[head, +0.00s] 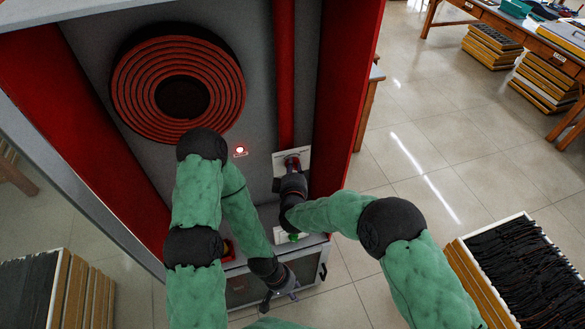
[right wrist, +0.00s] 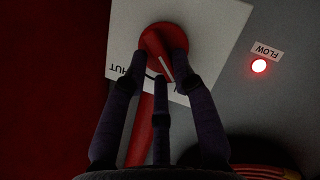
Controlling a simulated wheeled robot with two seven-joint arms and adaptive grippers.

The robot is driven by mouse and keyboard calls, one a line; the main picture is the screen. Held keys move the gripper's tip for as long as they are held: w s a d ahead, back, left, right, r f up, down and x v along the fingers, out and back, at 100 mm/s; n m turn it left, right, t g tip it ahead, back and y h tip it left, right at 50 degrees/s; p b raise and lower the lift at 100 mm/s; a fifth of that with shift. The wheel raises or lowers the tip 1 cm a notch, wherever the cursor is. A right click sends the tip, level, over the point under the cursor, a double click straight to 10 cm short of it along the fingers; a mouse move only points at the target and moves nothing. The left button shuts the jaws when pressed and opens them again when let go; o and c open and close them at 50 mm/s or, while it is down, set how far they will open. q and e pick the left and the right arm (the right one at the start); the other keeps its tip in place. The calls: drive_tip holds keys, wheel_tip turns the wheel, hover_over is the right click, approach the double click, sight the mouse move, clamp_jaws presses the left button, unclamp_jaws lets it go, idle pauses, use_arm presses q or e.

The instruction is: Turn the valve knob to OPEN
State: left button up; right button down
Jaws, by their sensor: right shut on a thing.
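The red valve knob (right wrist: 158,38) sits on a white plate (right wrist: 205,30) in the right wrist view, with a white pointer line on its face. The printed word SHUT shows upside down and partly covered beside it; other lettering is hidden by a finger. My right gripper (right wrist: 161,66) is shut on the knob, its dark fingers around the rim. In the head view the plate (head: 304,158) is at the lower right of the cabinet's back panel, with my right gripper (head: 292,172) against the knob. My left gripper (head: 283,290) is low in front, open and empty.
A FLOW lamp (head: 239,150) glows red; it also shows in the right wrist view (right wrist: 259,66). A hose reel (head: 120,85) hangs above left, and a red pipe (head: 285,80) runs down to the knob. Red cabinet walls (head: 350,85) flank it. A crate (head: 520,270) stands right.

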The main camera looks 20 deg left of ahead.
drive_tip(key=shift+s+d+f, duration=0.1)
drive_tip(key=shift+s+f, duration=0.05)
drive_tip(key=shift+f, duration=0.3)
drive_tip(key=shift+s+d+f, duration=0.1)
drive_tip(key=shift+s+f, duration=0.05)
drive_tip(key=shift+f, duration=0.25)
drive_tip(key=c, duration=1.1)
unclamp_jaws()
drive_tip(key=shift+w+r, duration=0.15)
drive_tip(key=shift+w+a+r, duration=0.1)
drive_tip(key=shift+r, duration=0.3)
drive_tip(key=v, duration=1.2)
drive_tip(key=shift+a, duration=0.1)
drive_tip(key=shift+f, duration=0.15)
